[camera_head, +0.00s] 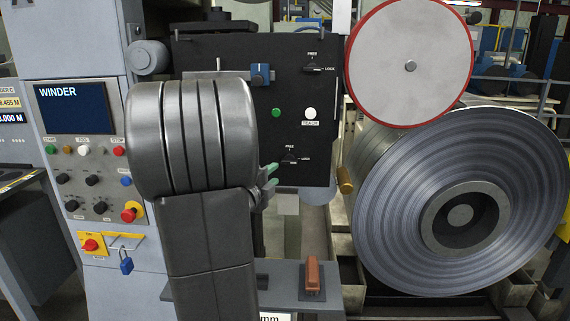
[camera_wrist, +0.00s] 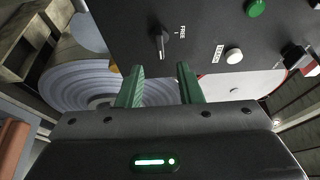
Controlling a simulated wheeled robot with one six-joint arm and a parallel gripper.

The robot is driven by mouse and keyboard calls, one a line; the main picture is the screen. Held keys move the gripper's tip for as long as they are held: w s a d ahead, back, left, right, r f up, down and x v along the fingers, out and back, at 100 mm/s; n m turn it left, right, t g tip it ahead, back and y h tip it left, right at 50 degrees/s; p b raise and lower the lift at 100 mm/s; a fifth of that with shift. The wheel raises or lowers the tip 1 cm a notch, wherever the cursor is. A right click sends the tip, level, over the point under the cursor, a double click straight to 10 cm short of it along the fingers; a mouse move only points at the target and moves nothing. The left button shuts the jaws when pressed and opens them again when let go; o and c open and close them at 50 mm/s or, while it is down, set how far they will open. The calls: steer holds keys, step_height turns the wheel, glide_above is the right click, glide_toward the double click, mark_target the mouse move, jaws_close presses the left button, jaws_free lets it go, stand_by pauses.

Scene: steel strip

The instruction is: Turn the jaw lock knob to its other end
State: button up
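The black panel (camera_head: 215,55) carries two knobs with FREE and LOCK marks, an upper knob (camera_head: 313,67) and a lower knob (camera_head: 290,157). I cannot read which is named the jaw lock. My gripper (camera_head: 272,174) has green fingers and is just below and left of the lower knob. In the wrist view my gripper (camera_wrist: 160,68) is open and empty, with the lower knob (camera_wrist: 158,43) just beyond the gap, apart from the fingers. Its bar lies crosswise to the FREE mark, seemingly along the LOCK direction. The upper knob (camera_wrist: 296,57) is at the right there.
A green button (camera_head: 276,113) and a white TEACH button (camera_head: 310,113) sit between the knobs. A large steel coil (camera_head: 390,220) and red-rimmed disc (camera_head: 410,35) stand right of the panel. An orange-brown handle (camera_head: 312,275) rises below. My arm hides the panel's lower left.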

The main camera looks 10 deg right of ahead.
mark_target(288, 163)
steer(key=p+x, duration=0.1)
steer(key=x, duration=0.8)
steer(key=shift+w+d, duration=0.2)
steer(key=shift+w, duration=0.1)
steer(key=shift+c, duration=0.4)
jaws_close()
